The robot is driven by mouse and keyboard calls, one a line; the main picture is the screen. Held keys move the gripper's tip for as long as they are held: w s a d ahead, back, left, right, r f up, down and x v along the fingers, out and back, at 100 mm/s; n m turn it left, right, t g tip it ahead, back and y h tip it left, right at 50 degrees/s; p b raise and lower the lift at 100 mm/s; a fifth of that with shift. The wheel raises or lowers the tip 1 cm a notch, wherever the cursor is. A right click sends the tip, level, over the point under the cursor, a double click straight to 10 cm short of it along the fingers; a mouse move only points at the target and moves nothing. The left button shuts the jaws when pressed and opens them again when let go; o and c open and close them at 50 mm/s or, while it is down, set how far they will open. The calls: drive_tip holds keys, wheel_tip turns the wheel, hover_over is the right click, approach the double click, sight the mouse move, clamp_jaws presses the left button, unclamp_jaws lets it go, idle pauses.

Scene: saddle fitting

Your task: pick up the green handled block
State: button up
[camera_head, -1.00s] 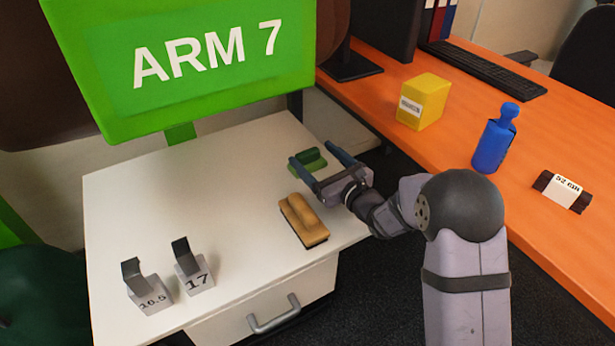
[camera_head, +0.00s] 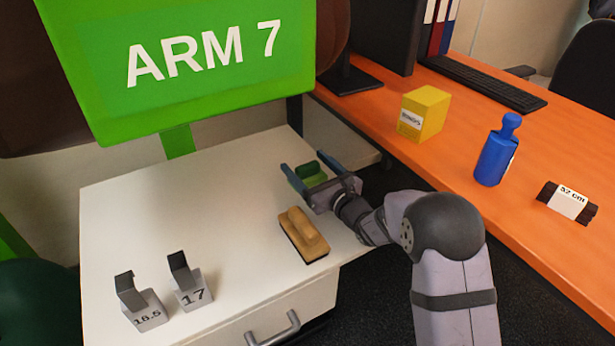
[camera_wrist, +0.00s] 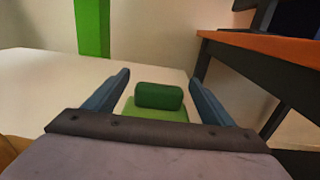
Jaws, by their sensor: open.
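The green handled block (camera_head: 311,173) lies near the back right of the white cabinet top (camera_head: 215,199). In the wrist view its dark green handle (camera_wrist: 159,95) sits above a lighter green base (camera_wrist: 154,114). My gripper (camera_head: 308,165) is open, with one blue finger on each side of the block. In the wrist view the block shows centred between the two fingers (camera_wrist: 160,82), with visible gaps on both sides. Part of the block is hidden behind my gripper's body.
A tan handled brush-like block (camera_head: 303,234) lies close in front of my gripper. Grey blocks marked 16.5 (camera_head: 144,313) and 17 (camera_head: 192,293) stand front left. A green ARM 7 sign (camera_head: 200,60) stands behind. An orange desk (camera_head: 455,145) is at right.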

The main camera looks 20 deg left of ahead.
drive_tip(key=shift+x, duration=1.9)
drive_tip(key=c, duration=1.2)
wheel_tip(320, 180, up, 10)
drive_tip(key=shift+d+f+p, duration=0.1)
drive_tip(key=shift+p, duration=1)
